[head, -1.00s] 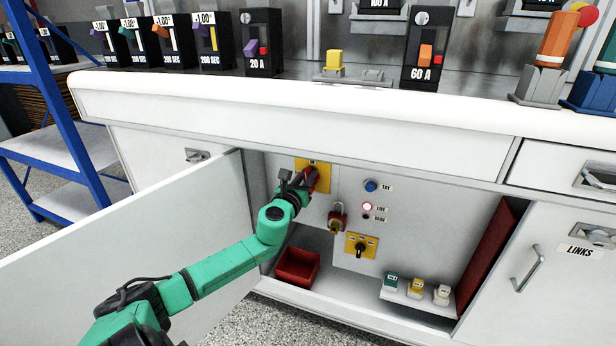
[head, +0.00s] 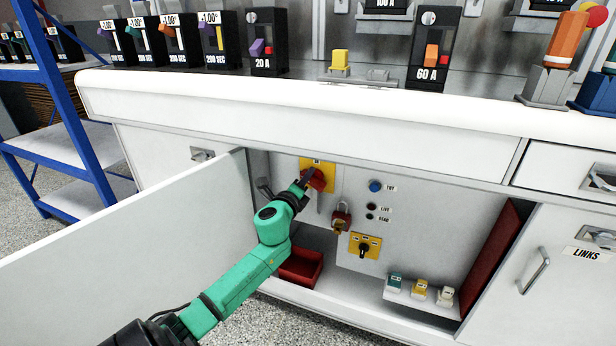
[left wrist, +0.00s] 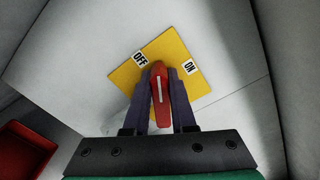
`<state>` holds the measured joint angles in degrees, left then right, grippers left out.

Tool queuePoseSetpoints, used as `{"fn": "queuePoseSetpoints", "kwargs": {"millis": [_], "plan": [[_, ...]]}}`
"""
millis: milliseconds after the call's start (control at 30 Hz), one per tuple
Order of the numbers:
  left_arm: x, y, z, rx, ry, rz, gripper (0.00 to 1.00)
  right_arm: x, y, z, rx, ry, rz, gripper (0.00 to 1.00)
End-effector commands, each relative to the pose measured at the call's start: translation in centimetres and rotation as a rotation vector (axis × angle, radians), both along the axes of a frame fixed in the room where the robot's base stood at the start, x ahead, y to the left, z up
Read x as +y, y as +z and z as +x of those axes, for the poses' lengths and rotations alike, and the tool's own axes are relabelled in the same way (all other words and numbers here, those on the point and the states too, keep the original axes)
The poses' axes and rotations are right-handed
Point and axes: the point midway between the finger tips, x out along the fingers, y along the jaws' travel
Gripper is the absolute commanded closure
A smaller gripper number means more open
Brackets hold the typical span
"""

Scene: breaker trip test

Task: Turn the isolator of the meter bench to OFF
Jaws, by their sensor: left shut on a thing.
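The isolator is a red handle (left wrist: 160,95) with a white line on a yellow plate (left wrist: 185,45) marked OFF and ON. Its plate (head: 325,163) and handle (head: 319,180) also show inside the open cabinet in the head view. My left gripper (head: 309,182) is shut on the handle; its dark fingers (left wrist: 161,88) flank it in the left wrist view. The handle's far end lies between the two labels, closer to OFF. The handle's base is hidden. My right gripper is not in view.
A padlock (head: 341,217) hangs right of the isolator. The LIVE lamp (head: 371,206) and DEAD lamp (head: 370,217) both look dark. A smaller yellow selector (head: 375,241) sits below. A red bin (head: 303,268) stands on the cabinet floor. The open door (head: 150,220) is left of my arm.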

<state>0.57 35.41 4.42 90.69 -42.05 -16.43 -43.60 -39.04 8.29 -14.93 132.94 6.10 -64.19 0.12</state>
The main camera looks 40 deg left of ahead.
Motion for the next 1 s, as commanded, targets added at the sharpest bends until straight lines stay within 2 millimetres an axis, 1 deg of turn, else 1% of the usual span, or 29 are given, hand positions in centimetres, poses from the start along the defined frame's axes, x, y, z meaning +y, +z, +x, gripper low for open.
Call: {"fn": "queuePoseSetpoints", "kwargs": {"millis": [200, 500, 733, 1000], "plan": [[0.2, -0.4, -0.1, -0.065, 0.002, -0.193, 1.0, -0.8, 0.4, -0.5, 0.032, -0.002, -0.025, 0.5], [0.3, -0.8, -0.1, -0.139, 0.001, -0.399, 1.0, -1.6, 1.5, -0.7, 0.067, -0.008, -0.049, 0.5], [0.3, -1.0, -0.1, -0.168, 0.0, -0.486, 1.0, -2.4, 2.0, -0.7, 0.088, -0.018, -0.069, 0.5], [0.3, -1.1, -0.1, -0.179, 0.001, -0.519, 1.0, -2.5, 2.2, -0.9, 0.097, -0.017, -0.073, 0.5]]}}
